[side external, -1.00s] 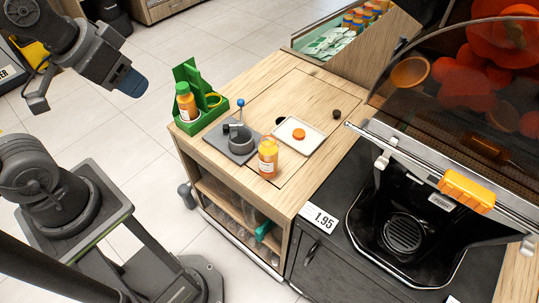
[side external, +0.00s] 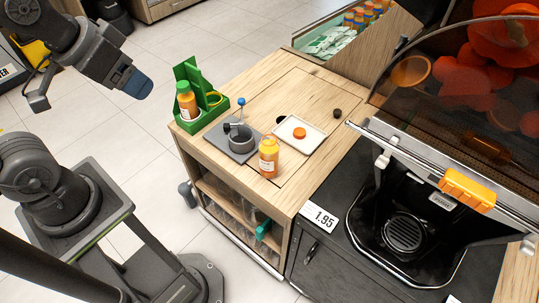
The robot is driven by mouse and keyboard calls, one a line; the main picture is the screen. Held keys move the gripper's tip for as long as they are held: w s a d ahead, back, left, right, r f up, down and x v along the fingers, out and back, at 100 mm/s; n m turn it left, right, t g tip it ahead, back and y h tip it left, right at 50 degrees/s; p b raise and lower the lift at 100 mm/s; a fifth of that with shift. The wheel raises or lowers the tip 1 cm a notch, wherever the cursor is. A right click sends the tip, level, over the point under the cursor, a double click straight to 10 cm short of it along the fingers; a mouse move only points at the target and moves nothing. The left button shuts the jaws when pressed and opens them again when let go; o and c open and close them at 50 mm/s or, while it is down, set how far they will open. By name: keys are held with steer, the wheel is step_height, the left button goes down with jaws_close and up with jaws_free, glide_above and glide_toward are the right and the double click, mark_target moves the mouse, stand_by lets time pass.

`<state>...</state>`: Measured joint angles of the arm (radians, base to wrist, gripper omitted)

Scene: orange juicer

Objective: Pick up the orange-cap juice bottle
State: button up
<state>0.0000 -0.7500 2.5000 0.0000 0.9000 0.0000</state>
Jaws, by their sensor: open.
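A juice bottle with an orange-yellow top (side external: 268,158) stands upright on the wooden counter, in front of the grey capping stand. I cannot tell if that top is a cap. A loose orange cap (side external: 299,132) lies on a white tray (side external: 315,140) behind and to the right of it. A second juice bottle, with a green cap (side external: 188,103), stands in a green holder (side external: 213,113) at the counter's left corner. My gripper (side external: 138,85) is at the upper left, over the floor, open and apart from both bottles. Its fingers show small and from the side.
The grey capping stand (side external: 240,138) with a blue-knobbed lever is close behind the bottle. A black juicer (side external: 408,232) and a price card reading 1.95 (side external: 319,216) are on the right. A bin of bottles (side external: 360,20) stands at the back.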

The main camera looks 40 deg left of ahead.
steer(key=o, duration=0.4)
steer(key=m+g, duration=0.6)
steer(key=m, duration=1.7)
glide_above(269, 145)
steer(key=w, duration=0.1)
step_height(269, 145, down, 15)
steer(key=f, duration=0.8)
steer(key=shift+w+a+f, duration=0.1)
steer(key=shift+a+f, duration=0.15)
steer(key=shift+f, duration=0.1)
steer(key=shift+a+f, duration=0.15)
steer(key=shift+f, duration=1.25)
steer(key=shift+a+f, duration=0.15)
steer(key=shift+f, duration=1.2)
